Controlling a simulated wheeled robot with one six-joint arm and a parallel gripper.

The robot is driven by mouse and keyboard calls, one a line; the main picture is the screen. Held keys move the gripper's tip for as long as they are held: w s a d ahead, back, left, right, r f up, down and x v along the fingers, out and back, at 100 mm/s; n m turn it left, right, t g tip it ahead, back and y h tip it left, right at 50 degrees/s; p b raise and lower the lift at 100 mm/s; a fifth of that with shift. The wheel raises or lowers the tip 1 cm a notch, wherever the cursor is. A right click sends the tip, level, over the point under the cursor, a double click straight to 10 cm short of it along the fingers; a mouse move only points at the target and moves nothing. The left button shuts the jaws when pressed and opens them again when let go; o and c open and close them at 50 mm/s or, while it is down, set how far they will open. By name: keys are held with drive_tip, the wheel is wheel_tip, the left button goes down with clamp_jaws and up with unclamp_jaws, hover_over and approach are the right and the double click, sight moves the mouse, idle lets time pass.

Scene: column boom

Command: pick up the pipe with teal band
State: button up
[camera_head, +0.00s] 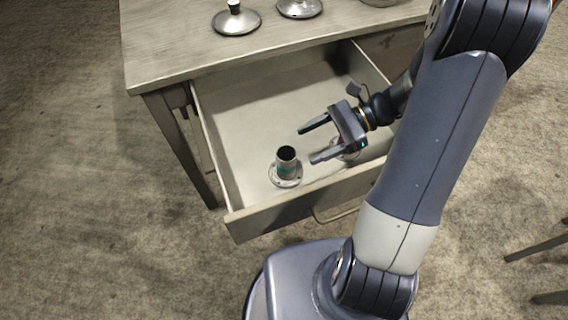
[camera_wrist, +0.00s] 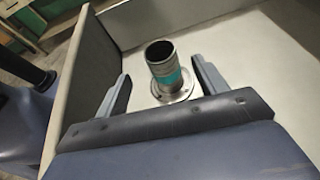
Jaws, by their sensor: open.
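The pipe with teal band (camera_head: 286,166) stands upright on its round flange inside the open drawer (camera_head: 232,124), near the drawer's front left corner. In the wrist view the pipe (camera_wrist: 162,68) shows a dark open top, a teal band low on its side and a flat metal flange. My gripper (camera_head: 306,144) is open and empty, above the drawer floor, to the right of and slightly behind the pipe. In the wrist view the pipe appears ahead, between the two spread fingers (camera_wrist: 165,88), with no contact visible.
Another object with a flange (camera_head: 346,152) is partly hidden under my gripper in the drawer. The drawer walls rise around the pipe, with the front panel (camera_head: 300,204) close by. The drawer's left rear floor is clear.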

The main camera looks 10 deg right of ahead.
sight(280, 159)
drive_tip(key=b+x, duration=0.1)
drive_tip(key=x, duration=0.8)
drive_tip(key=shift+a+f, duration=0.1)
drive_tip(key=shift+f, duration=0.1)
drive_tip(key=c, duration=1.5)
